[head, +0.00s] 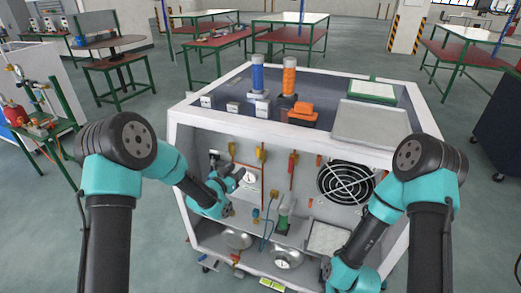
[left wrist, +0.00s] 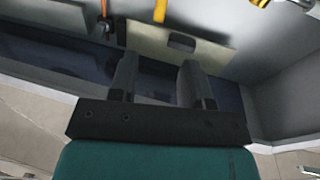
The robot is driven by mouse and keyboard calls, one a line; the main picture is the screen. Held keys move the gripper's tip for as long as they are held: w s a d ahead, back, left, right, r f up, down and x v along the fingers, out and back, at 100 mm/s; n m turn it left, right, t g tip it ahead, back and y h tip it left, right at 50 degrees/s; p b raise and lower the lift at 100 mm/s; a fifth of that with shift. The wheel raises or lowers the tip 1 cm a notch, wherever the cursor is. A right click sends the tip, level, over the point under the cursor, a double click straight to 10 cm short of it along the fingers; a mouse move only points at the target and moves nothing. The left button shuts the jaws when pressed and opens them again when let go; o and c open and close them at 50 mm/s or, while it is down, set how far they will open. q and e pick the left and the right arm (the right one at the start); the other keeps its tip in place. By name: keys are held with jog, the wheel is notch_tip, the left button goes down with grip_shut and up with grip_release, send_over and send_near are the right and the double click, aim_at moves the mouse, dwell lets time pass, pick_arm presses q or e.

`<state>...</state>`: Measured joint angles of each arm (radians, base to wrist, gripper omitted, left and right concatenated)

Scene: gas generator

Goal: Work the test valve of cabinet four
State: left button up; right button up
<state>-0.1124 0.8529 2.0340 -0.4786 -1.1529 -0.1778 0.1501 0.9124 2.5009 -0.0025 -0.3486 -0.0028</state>
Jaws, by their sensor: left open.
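The white open-front cabinet (head: 300,143) stands ahead. On its back panel are yellow-handled valves (head: 262,154) and a red-handled valve (head: 293,160) on thin pipes; I cannot tell which is the test valve, and no number is readable. My left gripper (head: 241,176) is inside the cabinet's left half, below the yellow handles, small and partly hidden by its own wrist. In the left wrist view its two fingers (left wrist: 158,80) are apart with nothing between them. A pale plate with a dark slot (left wrist: 205,48) lies beyond the fingertips. My right arm reaches low at the cabinet's right; its gripper is not visible.
A round fan grille (head: 345,183) is at the cabinet's right. Round metal vessels (head: 287,258) sit on its lower shelf. Blue (head: 257,75) and orange (head: 289,77) cylinders stand on top. The cabinet's side walls and front frame bound the arms. Workbenches stand behind.

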aim_at(258, 155)
pick_arm(q)
jog(key=x, duration=1.7)
grip_shut()
